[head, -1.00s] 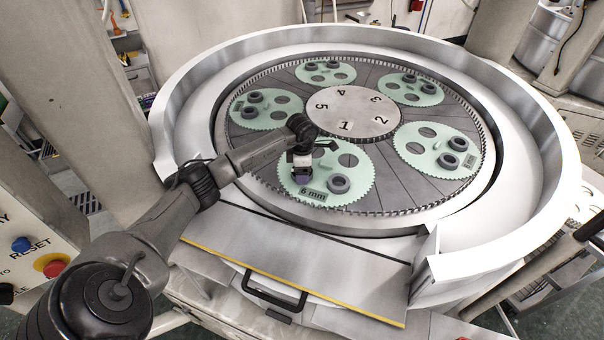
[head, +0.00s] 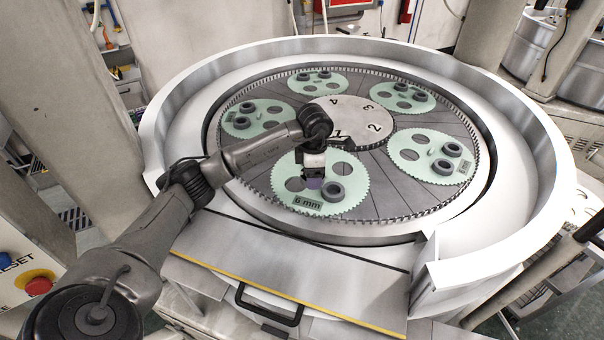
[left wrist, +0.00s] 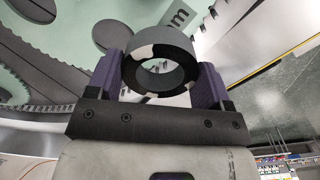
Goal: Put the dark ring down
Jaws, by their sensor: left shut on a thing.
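My left gripper (head: 314,184) is over the front mint-green toothed carrier (head: 350,200), the one labelled 6 mm. In the left wrist view its two purple fingers are shut on the dark ring (left wrist: 176,57), one on each side. The ring's round opening shows between the fingers, and part of the carrier (left wrist: 75,35) shows beyond it. In the head view the gripper hides most of the held ring, and I cannot tell whether it touches the carrier. My right gripper is not in view.
Several other green carriers with dark rings, such as the right one (head: 408,158), sit around the numbered centre disc (head: 372,121). A high pale rim (head: 540,170) surrounds the plate. A metal shelf with a yellow edge (head: 290,290) lies in front.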

